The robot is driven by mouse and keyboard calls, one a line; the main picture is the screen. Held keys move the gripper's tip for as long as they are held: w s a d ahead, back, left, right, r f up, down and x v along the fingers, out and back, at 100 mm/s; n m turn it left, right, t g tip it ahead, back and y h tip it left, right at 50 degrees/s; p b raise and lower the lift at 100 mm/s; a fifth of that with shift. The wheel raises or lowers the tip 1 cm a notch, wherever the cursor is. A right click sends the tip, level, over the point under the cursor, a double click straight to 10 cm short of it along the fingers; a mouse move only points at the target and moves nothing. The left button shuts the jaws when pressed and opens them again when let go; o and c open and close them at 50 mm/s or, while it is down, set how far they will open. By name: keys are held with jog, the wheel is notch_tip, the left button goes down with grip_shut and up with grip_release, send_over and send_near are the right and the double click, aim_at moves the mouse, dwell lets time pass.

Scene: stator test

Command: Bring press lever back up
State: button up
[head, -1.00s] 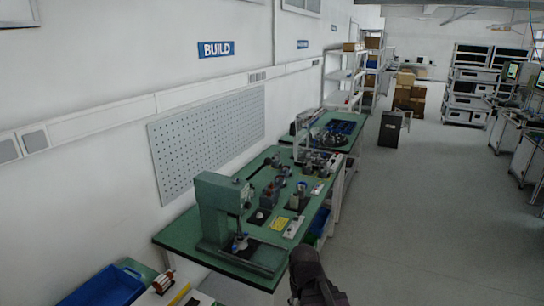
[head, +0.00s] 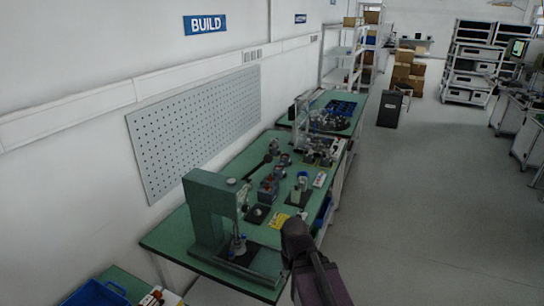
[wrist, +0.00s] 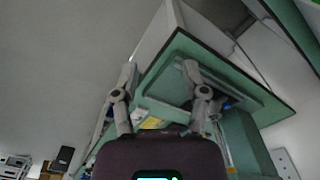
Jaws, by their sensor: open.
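The green press (head: 203,215) stands upright at the near end of the green workbench in the head view. A dark rod runs from its head toward the back right; it may be the press lever (head: 258,167), but its exact angle is hard to tell. A part with a blue piece (head: 239,246) stands on the press base. In the wrist view my gripper (wrist: 160,68) is open, with its two grey fingers apart and nothing between them. Green bench surfaces (wrist: 245,88) show beyond the fingers. My gripper is to the right of the press and apart from it.
Several small fixtures (head: 268,188) and a yellow label (head: 279,220) are on the bench beyond the press. A blue bin (head: 95,294) is at the lower left. A pegboard (head: 195,130) hangs on the wall. The floor (head: 420,225) to the right is clear.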

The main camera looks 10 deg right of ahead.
jog(key=shift+a, duration=0.4)
jog(key=o, duration=0.3)
jog(key=shift+a, duration=0.1)
jog(key=shift+o, duration=0.2)
jog(key=w+a+r+m+t+y+p, duration=0.25)
jog(key=w+r+m+t+y, duration=0.25)
jog(key=w+r+m+y, duration=0.65)
jog(key=w+d+r+m+t+p, duration=0.1)
jog(key=w+d+r+m+t, duration=0.2)
jog(key=m, duration=0.5)
jog(key=w+d+r+m+t+p, duration=0.2)
jog(key=w+d+r+m+t, duration=0.2)
jog(key=d+r+m, duration=0.3)
notch_tip(320, 180, up, 3)
jog(key=shift+w+d+f+m+t, duration=0.1)
jog(key=shift+w+d+m+t, duration=0.05)
jog(key=shift+m+t, duration=0.8)
jog(key=shift+w, duration=0.1)
